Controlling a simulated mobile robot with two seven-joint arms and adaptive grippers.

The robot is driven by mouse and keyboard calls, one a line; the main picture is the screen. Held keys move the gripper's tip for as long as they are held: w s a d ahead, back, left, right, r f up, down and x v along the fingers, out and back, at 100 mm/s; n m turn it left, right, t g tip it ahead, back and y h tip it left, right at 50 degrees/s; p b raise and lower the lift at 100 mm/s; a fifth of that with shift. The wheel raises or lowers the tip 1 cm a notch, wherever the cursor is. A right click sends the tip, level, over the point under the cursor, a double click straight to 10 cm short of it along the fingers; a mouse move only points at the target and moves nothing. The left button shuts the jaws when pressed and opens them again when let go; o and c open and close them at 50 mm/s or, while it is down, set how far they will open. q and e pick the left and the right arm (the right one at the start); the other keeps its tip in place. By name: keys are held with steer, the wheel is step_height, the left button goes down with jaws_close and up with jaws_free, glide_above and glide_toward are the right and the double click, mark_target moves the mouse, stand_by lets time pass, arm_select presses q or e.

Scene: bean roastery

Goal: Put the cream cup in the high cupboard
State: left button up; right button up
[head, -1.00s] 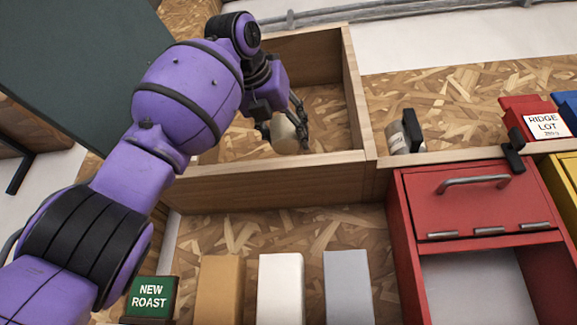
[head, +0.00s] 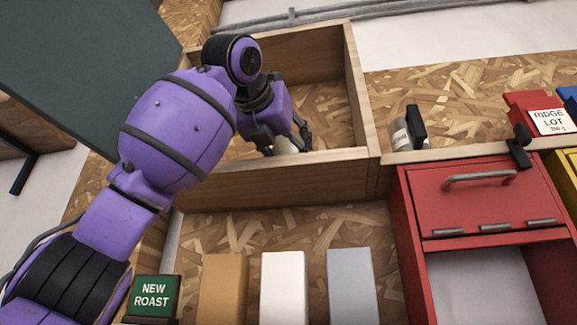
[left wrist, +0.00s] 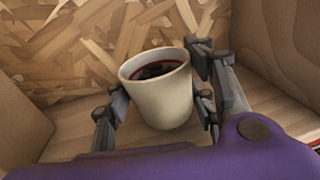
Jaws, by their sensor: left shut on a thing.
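The cream cup (left wrist: 157,94) is upright between the fingers of my left gripper (left wrist: 160,108) in the left wrist view, with something dark inside its rim. My left gripper is shut on it. In the head view the cup (head: 284,146) shows only in part, behind the front board and beside my left gripper (head: 296,143). Both are inside the open wooden cupboard (head: 270,185), low near its front board. I cannot tell whether the cup's base touches the cupboard floor. The cupboard's dark door (head: 90,60) stands open at the left. My right gripper is not in view.
Right of the cupboard, a jar (head: 400,135) stands on a shelf beside a black part. A red cabinet (head: 470,205) with a raised flap is below. Tan (head: 222,288), white (head: 284,288) and grey (head: 351,288) packs and a NEW ROAST sign (head: 152,297) stand below the cupboard.

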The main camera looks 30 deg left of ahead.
arm_select(q)
steer(key=shift+f, duration=0.4)
steer(key=o, duration=1.4)
steer(key=shift+s, duration=0.1)
